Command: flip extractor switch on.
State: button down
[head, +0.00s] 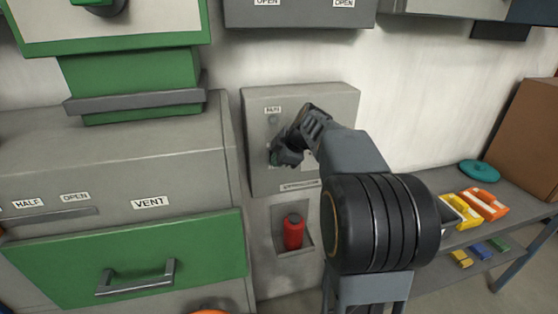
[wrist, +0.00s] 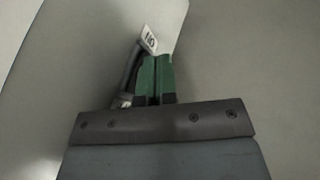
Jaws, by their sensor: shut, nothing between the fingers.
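A grey switch box (head: 335,105) is fixed to the wall in the head view. It has a small label that seems to read RUN and a round grey knob near its top left, plus a lower label too small to read. My gripper (head: 274,157) is at the box's left half, covering part of its face. In the wrist view my gripper (wrist: 156,78) is shut, its green fingers together and empty. A dark bar (wrist: 131,70), perhaps the switch lever, runs close along their left side; I cannot tell if they touch. A small white label (wrist: 150,39) is just beyond the fingertips.
A red cylinder (head: 293,232) sits in a recess below the box. Left is a grey cabinet with a green VENT drawer (head: 200,258). Right is a shelf (head: 450,238) with coloured items and a cardboard box (head: 530,138). A grey unit (head: 300,14) hangs above.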

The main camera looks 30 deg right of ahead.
jog(key=f+b, duration=0.1)
jog(key=b, duration=0.2)
jog(key=shift+w+d+f+t, duration=0.1)
jog(key=shift+w+t, duration=0.1)
jog(key=shift+t, duration=0.1)
jog(key=shift+r+p, duration=0.35)
jog(key=shift+r, duration=0.4)
